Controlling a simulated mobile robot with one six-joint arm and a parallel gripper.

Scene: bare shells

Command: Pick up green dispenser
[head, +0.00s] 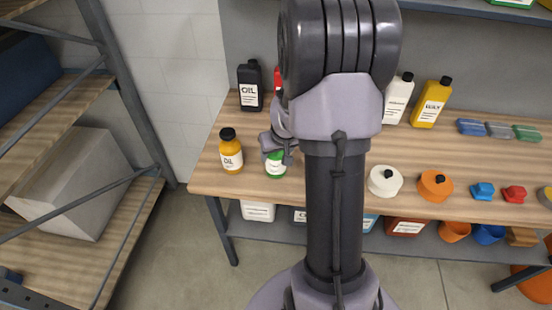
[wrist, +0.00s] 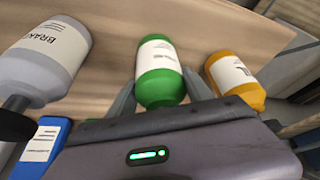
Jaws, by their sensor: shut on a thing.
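The green dispenser (wrist: 160,88) is a round green bottle with a white label. In the wrist view it sits between the two fingers of my gripper (wrist: 163,92), which is shut on it. In the head view the dispenser (head: 275,168) shows at the left part of the wooden workbench, partly hidden behind my gripper (head: 285,155) and arm. Its top is not clearly visible. I cannot tell whether its base touches the bench top.
A yellow oil bottle (head: 231,152) stands close on the left, and a black oil bottle (head: 250,86) stands behind. A grey brake bottle (wrist: 45,62) is near in the wrist view. White (head: 385,181) and orange (head: 435,186) containers stand right of my arm.

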